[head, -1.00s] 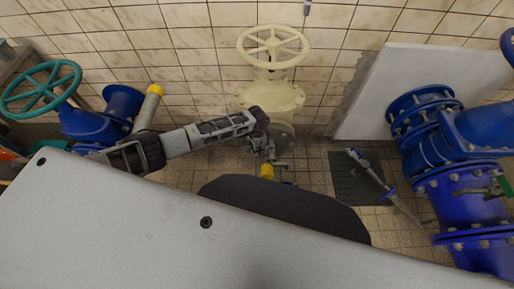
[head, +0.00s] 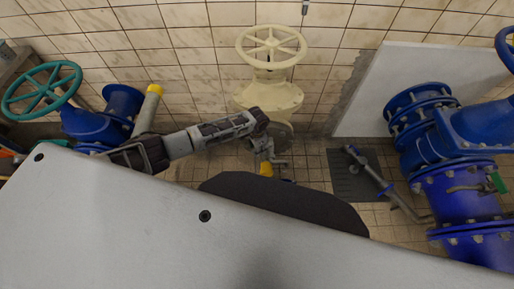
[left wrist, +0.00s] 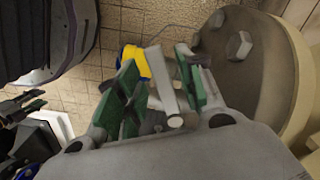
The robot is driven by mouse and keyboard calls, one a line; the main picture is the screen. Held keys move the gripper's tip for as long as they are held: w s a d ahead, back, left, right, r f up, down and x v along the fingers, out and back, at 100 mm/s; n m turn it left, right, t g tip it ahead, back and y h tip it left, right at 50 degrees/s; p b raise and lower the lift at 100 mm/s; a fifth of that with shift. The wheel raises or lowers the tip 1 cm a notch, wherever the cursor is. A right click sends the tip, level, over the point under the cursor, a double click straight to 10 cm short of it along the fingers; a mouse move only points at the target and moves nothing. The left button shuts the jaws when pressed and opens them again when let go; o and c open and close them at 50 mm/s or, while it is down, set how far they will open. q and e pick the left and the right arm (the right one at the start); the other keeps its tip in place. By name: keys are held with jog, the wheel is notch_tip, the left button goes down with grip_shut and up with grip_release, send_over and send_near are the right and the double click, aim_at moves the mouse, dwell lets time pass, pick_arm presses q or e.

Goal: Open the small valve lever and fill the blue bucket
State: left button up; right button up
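My left gripper (head: 268,158) reaches in from the left, below the cream valve. In the left wrist view, its green-padded fingers (left wrist: 160,85) are apart on either side of a pale grey bar (left wrist: 165,85), apparently the small valve lever. The bar is close to the right-hand pad; contact cannot be told. A yellow part (head: 266,169) shows just below the gripper; a yellow and blue object (left wrist: 135,62) lies beyond the fingers. I cannot make out the blue bucket for certain.
A cream handwheel valve (head: 270,95) stands at the wall behind the gripper. A teal handwheel (head: 42,90) is at left, large blue pipes (head: 465,190) at right. My own pale body hides the foreground.

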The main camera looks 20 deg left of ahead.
dwell(0.3)
pick_arm(q)
jog(key=shift+r, duration=0.1)
notch_tip(320, 180, up, 12)
dwell(0.9)
jog(key=shift+f, duration=0.2)
dwell(1.1)
